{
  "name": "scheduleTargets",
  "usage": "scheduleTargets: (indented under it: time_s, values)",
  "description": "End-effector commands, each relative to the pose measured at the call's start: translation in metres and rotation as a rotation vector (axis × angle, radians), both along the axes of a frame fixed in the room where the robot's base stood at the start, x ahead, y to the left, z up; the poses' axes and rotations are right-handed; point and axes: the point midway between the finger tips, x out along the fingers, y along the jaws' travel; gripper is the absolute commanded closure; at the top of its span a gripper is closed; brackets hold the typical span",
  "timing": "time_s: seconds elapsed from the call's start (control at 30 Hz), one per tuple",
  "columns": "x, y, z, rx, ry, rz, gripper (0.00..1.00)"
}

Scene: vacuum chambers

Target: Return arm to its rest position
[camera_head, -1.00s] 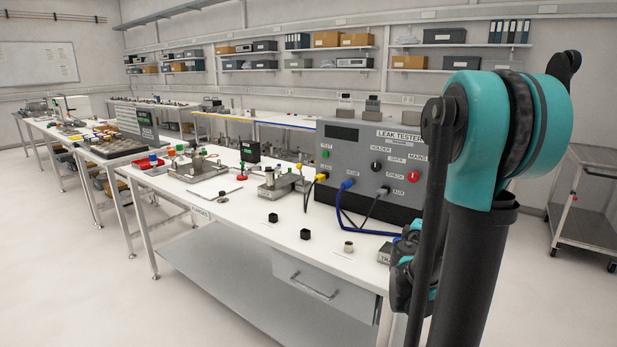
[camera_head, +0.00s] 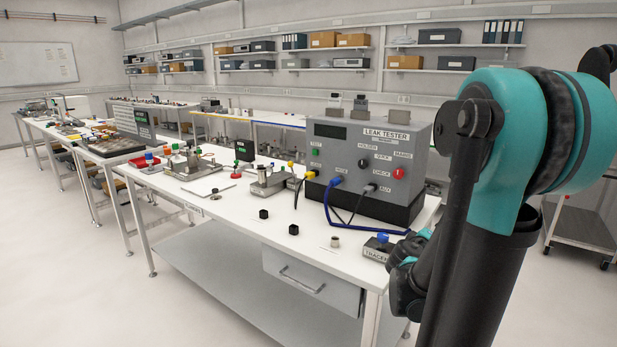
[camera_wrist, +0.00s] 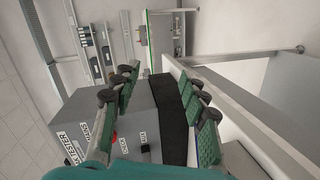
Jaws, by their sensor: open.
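My arm rises at the right of the head view, its teal joint and black links in front of the bench's right end. In the wrist view my gripper (camera_wrist: 163,95) has its two green-padded fingers spread apart, with nothing between them. The grey leak tester (camera_head: 367,160) stands on the white bench (camera_head: 225,222); it also shows sideways at the lower left of the wrist view (camera_wrist: 90,125), beyond the left finger. In the head view the fingertips cannot be made out behind the arm links.
A tracer block (camera_head: 378,247) sits at the bench's right end, close beside my arm in the picture. Black caps (camera_head: 293,230) and a small fitting (camera_head: 335,242) lie on the front of the bench. A cart (camera_head: 580,225) stands at the right. The floor at left is clear.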

Motion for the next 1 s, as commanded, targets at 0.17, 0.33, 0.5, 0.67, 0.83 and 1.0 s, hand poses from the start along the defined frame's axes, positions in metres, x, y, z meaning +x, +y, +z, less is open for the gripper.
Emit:
scheduleTargets:
  time_s: [0.17,0.33,0.5,0.67,0.83,1.0]
  values:
    - [-0.028,0.009,-0.030,0.215,0.020,-0.067,0.56]
    - [-0.072,0.041,-0.079,0.534,0.092,-0.155,0.56]
    - [-0.122,0.100,-0.127,0.871,0.219,-0.224,0.56]
    - [-0.160,0.154,-0.150,1.104,0.339,-0.251,0.56]
    - [-0.179,0.184,-0.157,1.219,0.407,-0.257,0.56]
    - [-0.181,0.188,-0.157,1.235,0.417,-0.258,0.56]
